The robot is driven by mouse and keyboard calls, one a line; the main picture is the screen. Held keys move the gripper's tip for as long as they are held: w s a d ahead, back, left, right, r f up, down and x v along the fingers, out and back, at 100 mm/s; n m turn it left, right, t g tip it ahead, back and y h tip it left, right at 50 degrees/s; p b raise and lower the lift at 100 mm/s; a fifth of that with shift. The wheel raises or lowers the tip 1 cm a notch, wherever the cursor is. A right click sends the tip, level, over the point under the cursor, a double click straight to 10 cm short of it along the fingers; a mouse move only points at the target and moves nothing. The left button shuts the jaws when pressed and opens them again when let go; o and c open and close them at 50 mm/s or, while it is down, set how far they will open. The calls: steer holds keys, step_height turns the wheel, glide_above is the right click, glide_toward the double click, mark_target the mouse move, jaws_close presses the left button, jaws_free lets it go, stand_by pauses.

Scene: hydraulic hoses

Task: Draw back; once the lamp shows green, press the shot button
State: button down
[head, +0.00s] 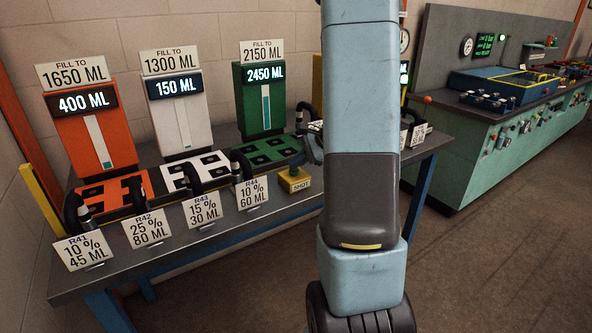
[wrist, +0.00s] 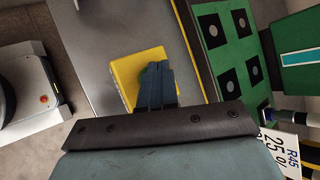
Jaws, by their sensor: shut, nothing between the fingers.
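The yellow shot box (head: 294,181), labelled SHOT, sits on the bench top in front of the green station. In the wrist view the yellow box (wrist: 125,72) lies beyond my gripper (wrist: 156,68). The fingers are shut with nothing between them and overlap the box's middle. A greenish round piece (wrist: 146,76) shows partly behind the fingertips; most of it is hidden. I cannot tell whether the fingers touch it. I cannot make out a lit lamp with certainty.
Orange (head: 86,130), white (head: 178,112) and green (head: 260,100) stations stand along the bench, reading 400, 150 and 2450 ML. Several black hoses with cards line the front edge, including R44 (head: 252,191). A teal workbench (head: 500,140) stands at the right. The floor between is clear.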

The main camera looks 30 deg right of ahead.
mark_target(297, 171)
steer(key=shift+f, duration=0.15)
stand_by(0.5)
steer(key=shift+r, duration=0.9)
steer(key=shift+r, duration=0.1)
steer(key=shift+r, duration=2.4)
